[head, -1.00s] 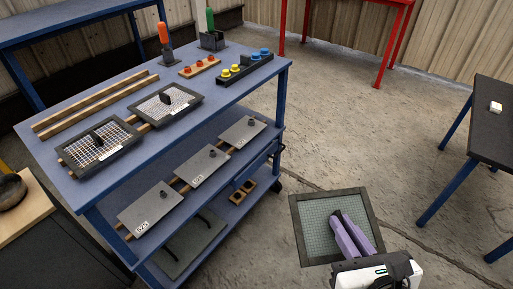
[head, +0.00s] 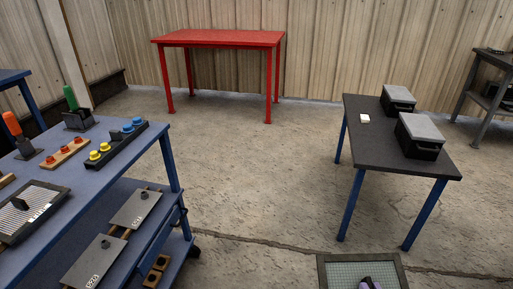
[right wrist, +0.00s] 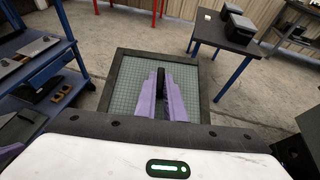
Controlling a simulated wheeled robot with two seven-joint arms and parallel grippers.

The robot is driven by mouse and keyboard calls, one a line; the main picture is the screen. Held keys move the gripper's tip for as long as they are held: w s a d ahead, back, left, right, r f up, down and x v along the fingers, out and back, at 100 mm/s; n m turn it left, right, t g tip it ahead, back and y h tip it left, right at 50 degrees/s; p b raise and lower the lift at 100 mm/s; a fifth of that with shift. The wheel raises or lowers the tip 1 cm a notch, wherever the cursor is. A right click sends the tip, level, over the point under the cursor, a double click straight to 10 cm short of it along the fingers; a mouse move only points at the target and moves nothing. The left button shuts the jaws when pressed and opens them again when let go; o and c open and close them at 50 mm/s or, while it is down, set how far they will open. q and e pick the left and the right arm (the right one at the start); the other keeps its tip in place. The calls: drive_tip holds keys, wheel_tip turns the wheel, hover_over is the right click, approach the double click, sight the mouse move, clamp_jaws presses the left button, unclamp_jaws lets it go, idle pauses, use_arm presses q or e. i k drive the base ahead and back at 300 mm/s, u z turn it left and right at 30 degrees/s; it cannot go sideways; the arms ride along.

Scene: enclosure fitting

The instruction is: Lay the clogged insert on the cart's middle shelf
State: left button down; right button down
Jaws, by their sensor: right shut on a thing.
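The insert (head: 362,263) is a dark square frame with a pale green mesh, at the bottom edge of the head view. In the head view only the tips of my right gripper (head: 370,284) show. The blue cart's middle shelf (head: 149,228) is at lower left, bearing grey plates with black knobs. My left gripper is not in view.
The cart's top (head: 70,185) holds a mesh insert, yellow and blue knobs, red knobs on wood and coloured-handled tools. A black table (head: 385,135) with two grey-lidded boxes stands at right. A red table (head: 220,40) stands at the back. The floor between is clear.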

sight(95, 207)
drive_tip(key=i, duration=4.15)
drive_tip(key=u, duration=2.4)
drive_tip(key=i, duration=4)
drive_tip(key=u, duration=2.65)
